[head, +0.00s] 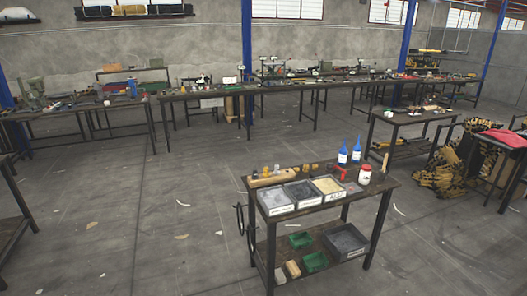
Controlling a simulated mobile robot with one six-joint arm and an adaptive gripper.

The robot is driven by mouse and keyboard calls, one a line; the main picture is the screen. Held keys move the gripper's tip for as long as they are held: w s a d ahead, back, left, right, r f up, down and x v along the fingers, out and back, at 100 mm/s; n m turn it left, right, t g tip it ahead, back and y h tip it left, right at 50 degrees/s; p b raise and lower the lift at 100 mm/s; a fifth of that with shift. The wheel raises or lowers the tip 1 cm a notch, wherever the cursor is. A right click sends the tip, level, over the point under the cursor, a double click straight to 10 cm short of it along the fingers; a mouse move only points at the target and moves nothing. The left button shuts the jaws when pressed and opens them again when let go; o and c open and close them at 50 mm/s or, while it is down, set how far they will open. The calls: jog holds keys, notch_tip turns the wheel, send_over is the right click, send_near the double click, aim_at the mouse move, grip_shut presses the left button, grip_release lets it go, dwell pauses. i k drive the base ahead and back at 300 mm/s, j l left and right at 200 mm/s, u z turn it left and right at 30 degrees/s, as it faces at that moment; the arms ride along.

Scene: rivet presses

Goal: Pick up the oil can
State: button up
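I cannot make out for sure which thing is the oil can. Two blue bottles with pointed spouts and pale labels stand upright on the near workbench (262,212): one blue bottle (343,156) and, right of it and slightly farther back, another blue bottle (357,152). A white jar (365,174) with a red lid stands close by. My gripper is not in view.
Three label-fronted bins, one of them a grey bin (306,194), line the workbench's front. A wooden block (270,179) and a red tool (339,173) lie behind them. Green trays (315,262) sit on its lower shelf. Long benches (205,94) run along the wall. Open floor (130,210) lies left.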

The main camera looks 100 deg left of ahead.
aim_at(343, 154)
jog(key=u, duration=2.75)
jog(key=z, duration=4.15)
jog(key=u, duration=4.15)
